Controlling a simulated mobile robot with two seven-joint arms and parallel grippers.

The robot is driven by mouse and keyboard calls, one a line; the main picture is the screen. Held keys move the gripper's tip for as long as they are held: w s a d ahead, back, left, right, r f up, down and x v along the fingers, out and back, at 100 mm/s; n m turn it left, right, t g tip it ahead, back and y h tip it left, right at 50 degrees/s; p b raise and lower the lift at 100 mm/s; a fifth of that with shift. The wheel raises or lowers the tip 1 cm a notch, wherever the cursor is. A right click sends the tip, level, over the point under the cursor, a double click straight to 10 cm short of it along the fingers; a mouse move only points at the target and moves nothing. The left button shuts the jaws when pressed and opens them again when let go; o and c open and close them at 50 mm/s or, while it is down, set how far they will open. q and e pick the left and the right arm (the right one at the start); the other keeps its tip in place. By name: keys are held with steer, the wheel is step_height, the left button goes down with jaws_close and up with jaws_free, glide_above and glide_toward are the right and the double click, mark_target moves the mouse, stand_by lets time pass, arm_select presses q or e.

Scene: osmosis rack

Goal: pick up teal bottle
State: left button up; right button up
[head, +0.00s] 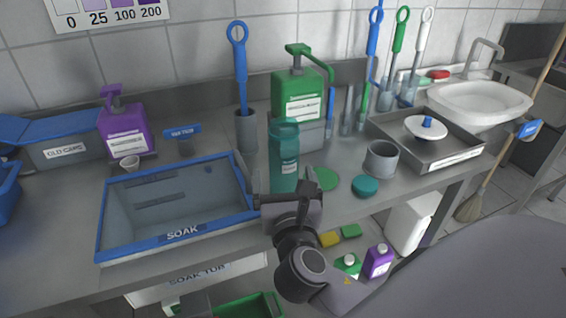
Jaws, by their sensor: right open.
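The teal bottle (284,160) stands upright on the steel counter, right of the soak tub. It is see-through with a darker teal top, and my gripper partly hides its lower part. My right gripper (288,190) is in front of the bottle, its fingers spread to the left and right. I cannot tell whether the fingers reach around the bottle or are still short of it. My left gripper is not in view.
The blue-rimmed soak tub (107,225) is left of the bottle. A green pump bottle (297,95) stands behind it. A green disc (325,179), a teal lid (365,186) and a grey cup (381,158) are to the right. A steel tray (448,157) is farther right.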

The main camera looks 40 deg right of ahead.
steer(key=x, duration=0.6)
steer(key=shift+d+r+p, duration=0.25)
steer(key=shift+r+p, duration=0.05)
steer(key=shift+p, duration=0.05)
steer(key=c, duration=1)
